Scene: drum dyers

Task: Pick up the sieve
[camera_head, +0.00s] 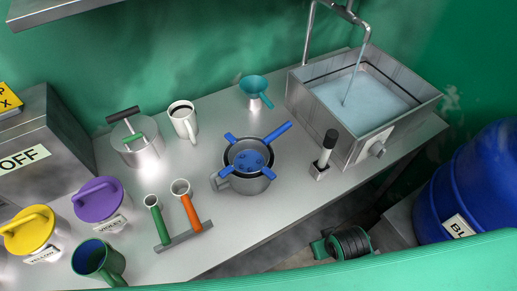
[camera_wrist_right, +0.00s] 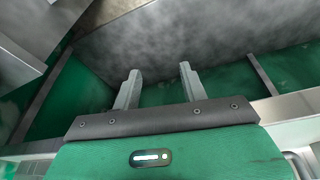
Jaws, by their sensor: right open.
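The sieve (camera_head: 249,159) is blue with a long handle that points up and to the right. It rests in the mouth of a grey metal pot (camera_head: 243,183) near the middle of the counter, its short arms lying over the rim. My right gripper (camera_wrist_right: 158,80) shows only in the right wrist view, where its two fingers stand apart with nothing between them. No sieve shows in that view. My left gripper is not in view.
A white mug (camera_head: 184,123), a teal funnel (camera_head: 254,89) and a black-handled tool (camera_head: 325,156) stand around the pot. A water-filled sink (camera_head: 295,93) is at the right. Lidded yellow (camera_head: 29,232) and violet (camera_head: 98,202) pots are at the left.

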